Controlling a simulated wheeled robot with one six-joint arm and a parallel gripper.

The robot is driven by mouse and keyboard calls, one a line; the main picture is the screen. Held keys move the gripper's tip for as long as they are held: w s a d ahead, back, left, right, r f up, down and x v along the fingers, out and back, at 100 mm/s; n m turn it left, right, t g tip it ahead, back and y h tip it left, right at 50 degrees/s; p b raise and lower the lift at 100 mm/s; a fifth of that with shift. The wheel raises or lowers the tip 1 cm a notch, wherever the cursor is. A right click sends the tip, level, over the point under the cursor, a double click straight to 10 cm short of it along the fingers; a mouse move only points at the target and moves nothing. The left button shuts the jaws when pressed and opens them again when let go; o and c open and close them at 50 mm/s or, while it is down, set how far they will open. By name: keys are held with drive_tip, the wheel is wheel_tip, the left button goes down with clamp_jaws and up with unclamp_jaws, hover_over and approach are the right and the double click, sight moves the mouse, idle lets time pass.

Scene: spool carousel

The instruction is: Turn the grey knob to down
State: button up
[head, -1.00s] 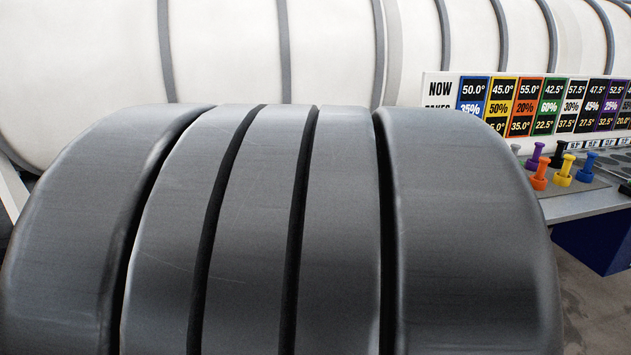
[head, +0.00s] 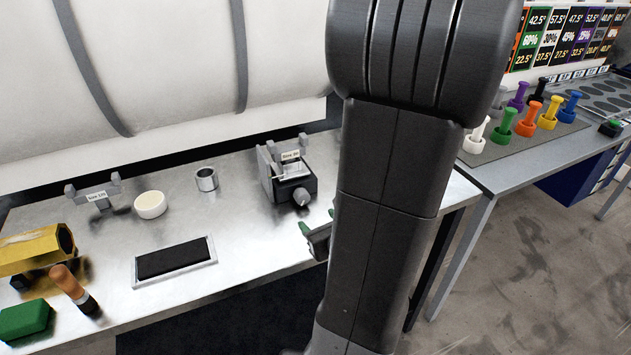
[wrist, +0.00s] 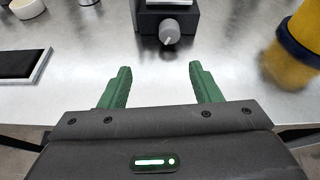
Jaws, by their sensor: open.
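The grey knob (head: 301,196) sits on the front of a small black device (head: 285,180) with a grey bracket on top, on the metal bench. In the wrist view the knob (wrist: 169,31) is at top centre, with a pale mark on its face whose exact direction is hard to tell. My gripper (wrist: 160,82) is open and empty, its green fingers spread either side of a line toward the knob. The knob lies beyond the fingertips, untouched. In the head view my arm hides much of the gripper, with a green fingertip showing (head: 305,229).
On the bench (head: 240,225) are a metal cup (head: 206,180), a cream disc (head: 150,205), a black pad (head: 173,260) and a yellow roll (head: 38,250). A blurred yellow-and-blue object (wrist: 300,45) is at right in the wrist view. Coloured pegs (head: 527,118) stand on the right table.

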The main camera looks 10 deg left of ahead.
sight(304, 199)
drive_tip(key=shift+w+d+m+t, duration=0.25)
drive_tip(key=shift+w+m, duration=0.25)
drive_tip(key=shift+w, duration=0.25)
drive_tip(key=x, duration=1.3)
drive_tip(key=shift+w+a+f, duration=0.1)
drive_tip(key=shift+f, duration=0.1)
drive_tip(key=c, duration=1)
drive_tip(key=shift+f+b, duration=0.1)
drive_tip(key=shift+b, duration=0.45)
